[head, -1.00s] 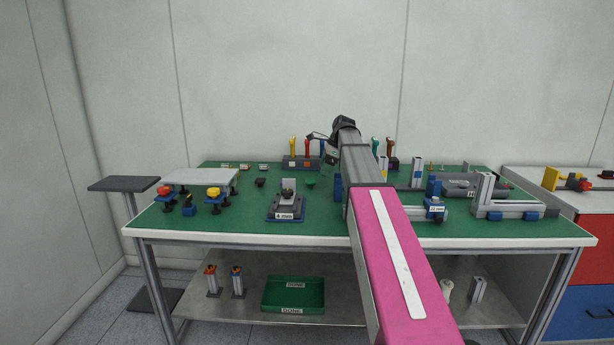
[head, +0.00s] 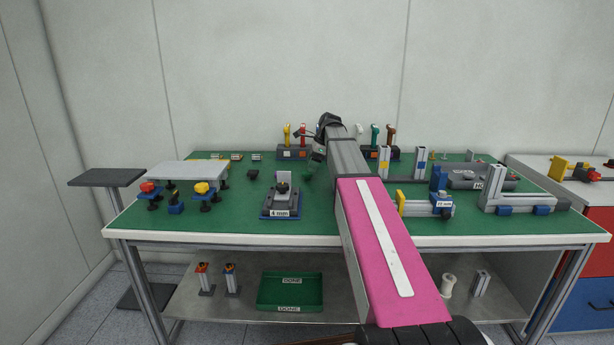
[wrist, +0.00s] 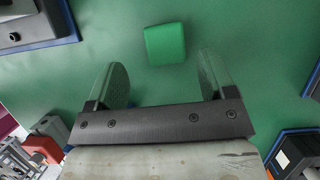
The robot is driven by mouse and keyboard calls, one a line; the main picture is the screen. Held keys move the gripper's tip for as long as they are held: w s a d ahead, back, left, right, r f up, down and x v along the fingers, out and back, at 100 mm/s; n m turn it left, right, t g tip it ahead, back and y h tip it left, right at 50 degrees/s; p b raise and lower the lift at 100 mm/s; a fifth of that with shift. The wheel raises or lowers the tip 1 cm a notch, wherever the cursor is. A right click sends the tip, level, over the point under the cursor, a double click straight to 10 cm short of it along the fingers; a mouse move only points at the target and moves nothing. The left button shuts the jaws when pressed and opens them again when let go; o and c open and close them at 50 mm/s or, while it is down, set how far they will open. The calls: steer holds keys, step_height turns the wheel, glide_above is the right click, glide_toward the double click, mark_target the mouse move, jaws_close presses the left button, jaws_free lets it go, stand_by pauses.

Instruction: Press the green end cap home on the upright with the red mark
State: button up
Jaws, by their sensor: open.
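The green end cap (wrist: 165,44) lies on the green mat in the wrist view, just beyond my fingertips and roughly centred between them. My gripper (wrist: 163,68) is open and empty, with one finger on each side. In the head view the cap (head: 308,173) is a small green spot just below my gripper (head: 316,160), which is partly hidden by my arm. Two grey uprights stand right of my arm: one with an orange-yellow mark (head: 384,162), one with a blue mark (head: 420,162). I cannot make out an upright with a red mark; my arm may hide it.
A grey fixture (head: 282,195) labelled 4 mm stands front left of the cap. A rack (head: 292,153) with coloured handles stands behind. A raised grey plate (head: 187,174) is at left, and a blue-and-yellow clamp (head: 425,205) at right. The mat (head: 240,222) is clear at front left.

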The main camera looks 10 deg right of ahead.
mark_target(307, 173)
steer(key=x, duration=0.5)
steer(key=shift+w, duration=0.3)
steer(key=c, duration=1)
steer(key=shift+r, duration=0.15)
